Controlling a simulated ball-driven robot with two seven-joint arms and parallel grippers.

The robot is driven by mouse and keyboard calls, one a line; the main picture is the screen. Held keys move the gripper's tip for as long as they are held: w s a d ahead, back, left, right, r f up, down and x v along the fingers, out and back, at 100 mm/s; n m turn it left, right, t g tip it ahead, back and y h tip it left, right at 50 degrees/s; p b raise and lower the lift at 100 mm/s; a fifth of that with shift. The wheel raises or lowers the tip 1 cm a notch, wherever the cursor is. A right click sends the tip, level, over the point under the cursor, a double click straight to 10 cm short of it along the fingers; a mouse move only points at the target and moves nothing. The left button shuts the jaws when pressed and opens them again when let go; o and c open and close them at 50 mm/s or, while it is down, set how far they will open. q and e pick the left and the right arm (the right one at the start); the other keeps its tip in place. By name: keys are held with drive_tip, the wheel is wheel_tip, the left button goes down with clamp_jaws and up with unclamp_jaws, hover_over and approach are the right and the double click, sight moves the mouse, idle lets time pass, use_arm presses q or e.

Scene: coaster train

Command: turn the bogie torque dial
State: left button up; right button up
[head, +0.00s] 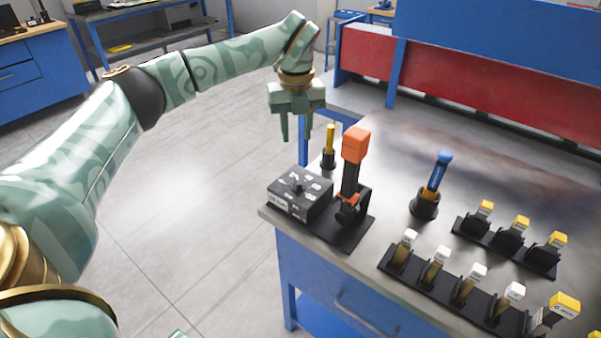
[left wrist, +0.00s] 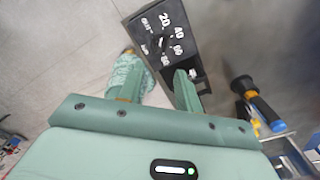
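The torque dial is a small black knob (head: 297,184) on top of a black box (head: 287,204) with white markings, at the near left corner of the steel bench. In the left wrist view the dial face (left wrist: 163,42) shows numbers such as 20, 40 and 60 around the knob; where the knob points is hard to tell. My left gripper (head: 297,139) points down with its two fingers apart and empty. It hangs above the box, clear of the knob. Its fingers also show in the left wrist view (left wrist: 156,84).
An orange-headed tool (head: 356,145) stands in a black holder right beside the box. A yellow-handled tool (head: 329,139) stands behind it. A blue-handled tool (head: 438,172) and racks of yellow- and white-capped pieces (head: 471,284) lie further right. Open floor lies left of the bench.

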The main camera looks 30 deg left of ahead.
sight(297, 178)
use_arm(q)
wheel_tip(297, 178, down, 14)
drive_tip(key=b, duration=0.2)
drive_tip(key=shift+r+b, duration=0.25)
drive_tip(key=shift+b, duration=0.15)
clamp_jaws()
